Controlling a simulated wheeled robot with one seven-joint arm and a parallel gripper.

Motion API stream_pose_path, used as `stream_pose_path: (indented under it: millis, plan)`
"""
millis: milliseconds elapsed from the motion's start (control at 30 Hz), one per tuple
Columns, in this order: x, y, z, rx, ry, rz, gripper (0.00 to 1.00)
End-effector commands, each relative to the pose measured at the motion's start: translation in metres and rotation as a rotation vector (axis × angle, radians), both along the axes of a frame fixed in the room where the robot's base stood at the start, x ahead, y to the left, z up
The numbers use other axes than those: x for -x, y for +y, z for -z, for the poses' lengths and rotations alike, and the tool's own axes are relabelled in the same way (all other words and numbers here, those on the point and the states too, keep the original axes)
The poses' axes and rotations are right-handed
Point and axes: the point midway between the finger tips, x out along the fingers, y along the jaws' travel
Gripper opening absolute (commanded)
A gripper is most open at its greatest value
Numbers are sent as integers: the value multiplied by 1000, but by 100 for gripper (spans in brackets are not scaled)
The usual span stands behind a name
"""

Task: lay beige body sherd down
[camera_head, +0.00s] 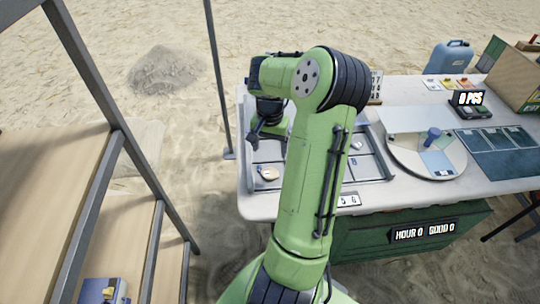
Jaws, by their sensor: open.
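A small beige sherd (268,173) lies in the front left compartment of the grey sorting tray (318,182) on the table. I cannot tell whether it is a body sherd. My gripper (254,141) is over the left part of the tray, behind and a little left of the sherd in the picture, and apart from it. Its jaws are open, and I see nothing held between them. My green arm hides the middle of the tray. A small pale piece (355,146) shows in the tray right of the arm.
A round turntable (405,160) with a blue object stands right of the tray. Further right are a counter reading 0 PCS (470,103), a dark mat (500,150) and a box (515,80). A thin pole (218,80) rises left of the table. Wooden shelves (50,180) fill the left.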

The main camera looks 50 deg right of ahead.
Motion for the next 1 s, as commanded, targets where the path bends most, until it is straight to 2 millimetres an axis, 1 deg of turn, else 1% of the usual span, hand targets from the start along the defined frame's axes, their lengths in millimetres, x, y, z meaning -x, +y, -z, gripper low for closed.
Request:
stream_pose_path:
  millis: [33,100,267,367,467,500,567,600,667,700,767,800,900,1000]
  plan:
    - [0,-1,-9,2,0,1,80]
    - [0,0,-15,1,1,0,80]
    - [0,0,-16,-1,0,-1,80]
    - [-5,9,-24,23,7,-44,80]
    - [-18,42,-51,99,29,-189,80]
    - [-23,61,-66,140,35,-267,80]
    - [-26,94,-88,200,36,-387,80]
    - [-24,116,-103,237,28,-464,80]
    - [-19,150,-123,287,3,-578,80]
    - [-11,173,-135,315,-23,-653,80]
    - [4,206,-150,346,-76,-767,80]
    - [16,227,-157,359,-123,-841,80]
    - [48,269,-166,358,-251,-1014,80]
    - [74,294,-165,330,-359,-1140,80]
